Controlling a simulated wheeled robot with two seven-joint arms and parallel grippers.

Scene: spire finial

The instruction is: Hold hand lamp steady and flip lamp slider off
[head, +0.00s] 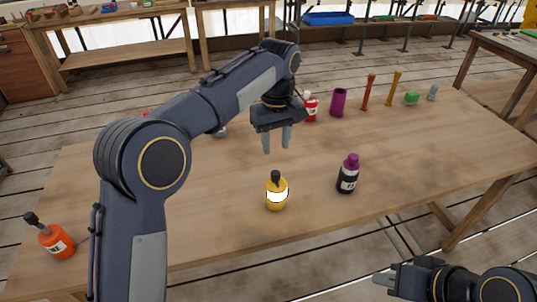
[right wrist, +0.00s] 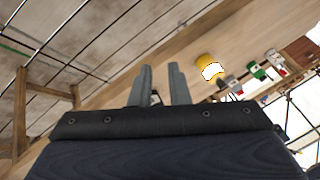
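I cannot pick out a hand lamp or its slider for certain. A small grey item (head: 220,132) lies partly hidden behind my left arm, and a small grey-blue item (head: 432,92) stands at the far right of the table; both are too small to identify. My left gripper (head: 277,146) points down over the middle of the table, fingers apart and empty, behind the yellow bottle (head: 277,192). My right gripper (head: 382,273) is off the table's front edge at lower right. In the right wrist view its fingers (right wrist: 161,72) are apart with nothing between them.
The wooden table (head: 400,150) also holds an orange bottle (head: 55,240), a dark purple bottle (head: 348,174), a red bottle (head: 311,107), a purple cup (head: 338,102), red (head: 369,92) and yellow (head: 393,90) sticks and a green item (head: 411,98). The right side is clear.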

